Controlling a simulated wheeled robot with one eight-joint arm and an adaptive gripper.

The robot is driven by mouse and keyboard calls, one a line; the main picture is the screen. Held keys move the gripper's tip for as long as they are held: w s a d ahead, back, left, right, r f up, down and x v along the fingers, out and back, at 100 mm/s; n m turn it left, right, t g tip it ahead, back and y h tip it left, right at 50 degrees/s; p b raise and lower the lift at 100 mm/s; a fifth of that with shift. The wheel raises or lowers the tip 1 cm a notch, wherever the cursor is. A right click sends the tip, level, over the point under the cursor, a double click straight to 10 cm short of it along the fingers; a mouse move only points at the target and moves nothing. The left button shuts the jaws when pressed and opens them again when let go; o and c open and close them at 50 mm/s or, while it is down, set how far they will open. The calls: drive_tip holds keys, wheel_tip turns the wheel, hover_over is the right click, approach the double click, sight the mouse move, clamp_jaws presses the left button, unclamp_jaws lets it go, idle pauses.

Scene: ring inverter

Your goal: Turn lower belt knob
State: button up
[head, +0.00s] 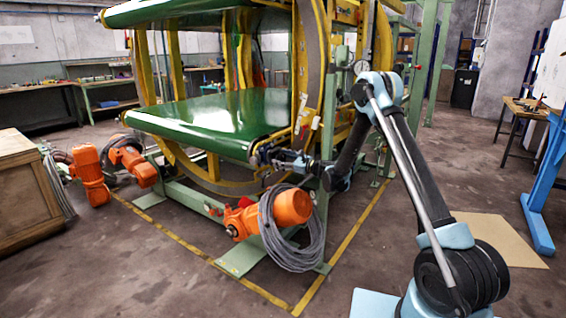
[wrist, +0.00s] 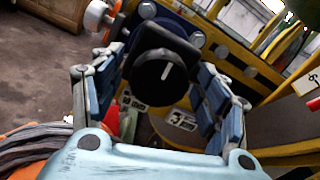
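The black round knob (wrist: 160,78) has a white pointer mark and shows in the middle of the wrist view, mounted on a dark blue plate. My gripper (wrist: 157,86) is open, with one blue-padded finger to the left of the knob and one to the right. Gaps show between the pads and the knob, so neither finger appears to touch it. In the head view my gripper (head: 262,157) is at the near right end of the green lower belt (head: 205,118). The knob cannot be made out there.
Orange motors (head: 290,207) and a coiled grey cable (head: 292,245) lie below my arm. The yellow ring frame (head: 312,60) rises beside it. A label plate (wrist: 183,121) sits below the knob. A wooden crate (head: 25,190) stands at far left. Floor in front is clear.

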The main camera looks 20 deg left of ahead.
drive_tip(key=v, duration=1.2)
drive_tip(key=s+d+r+n+g+h, duration=0.1)
drive_tip(key=s+d+r+n+h, duration=0.3)
drive_tip(key=d+r, duration=0.5)
drive_tip(key=s+d+r+n+h, duration=0.35)
drive_tip(key=s+d+n, duration=0.25)
drive_tip(key=s+d, duration=0.6)
drive_tip(key=s+d+f+n+h, duration=0.2)
drive_tip(key=s+d+f+h, duration=0.1)
drive_tip(key=s+d, duration=0.6)
drive_tip(key=s+d+f+n+g+h, duration=0.1)
drive_tip(key=s+d+f+n+h, duration=0.2)
drive_tip(key=s+d, duration=0.7)
drive_tip(key=s+d+f+n+h, duration=0.3)
drive_tip(key=s+d+h, duration=0.1)
drive_tip(key=s+d, duration=0.5)
drive_tip(key=shift+s+d+f+g, duration=0.3)
drive_tip(key=shift+d+g, duration=0.1)
drive_tip(key=shift+d, duration=0.1)
